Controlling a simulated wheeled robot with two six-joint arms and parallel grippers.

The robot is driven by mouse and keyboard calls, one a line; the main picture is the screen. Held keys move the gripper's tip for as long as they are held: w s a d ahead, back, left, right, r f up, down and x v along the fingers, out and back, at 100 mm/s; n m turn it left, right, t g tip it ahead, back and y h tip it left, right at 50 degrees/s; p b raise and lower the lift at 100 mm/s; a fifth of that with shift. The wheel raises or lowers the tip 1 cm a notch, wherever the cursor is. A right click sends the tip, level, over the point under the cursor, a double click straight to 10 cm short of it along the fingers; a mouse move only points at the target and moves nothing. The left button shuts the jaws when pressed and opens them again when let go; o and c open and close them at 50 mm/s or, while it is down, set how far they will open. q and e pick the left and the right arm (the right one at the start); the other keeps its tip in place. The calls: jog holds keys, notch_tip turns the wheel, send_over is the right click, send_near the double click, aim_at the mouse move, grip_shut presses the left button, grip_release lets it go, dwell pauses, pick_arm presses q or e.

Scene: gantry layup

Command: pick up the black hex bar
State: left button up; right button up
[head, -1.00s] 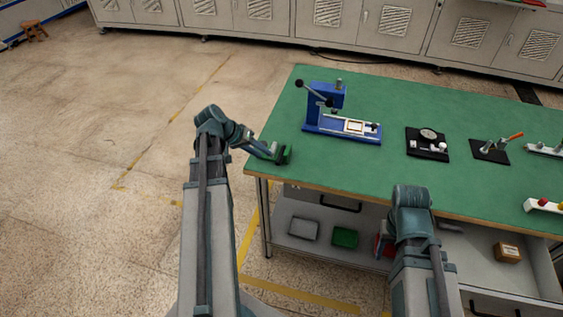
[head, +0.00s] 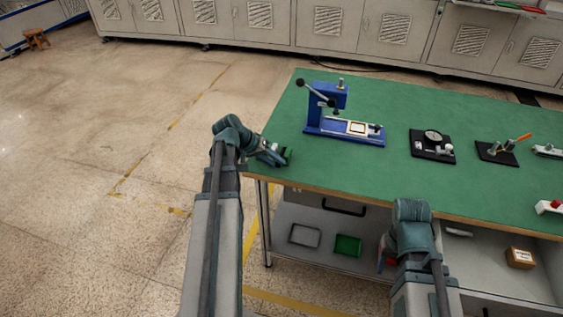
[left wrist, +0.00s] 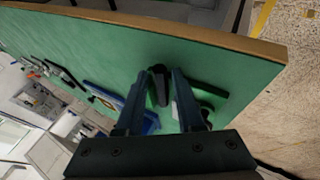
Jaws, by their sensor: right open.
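The dark bar (left wrist: 159,85), which looks like the black hex bar, lies on the green bench top in the left wrist view. My left gripper (left wrist: 159,77) is open over it, with one finger on each side and narrow gaps showing. I cannot tell how high the fingertips are above the bench top. In the head view my left gripper (head: 283,156) is at the bench's near left corner, and the bar cannot be made out there.
A blue lever press (head: 345,130) stands behind my left gripper on the green bench (head: 350,175). A dial gauge on a black base (head: 432,146) and a black plate with an orange-handled clamp (head: 497,153) are further right. A green bin (head: 347,246) sits on the shelf below.

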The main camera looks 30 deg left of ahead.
jog(key=shift+r, duration=0.1)
pick_arm(q)
grip_shut()
jog(key=shift+r, duration=0.1)
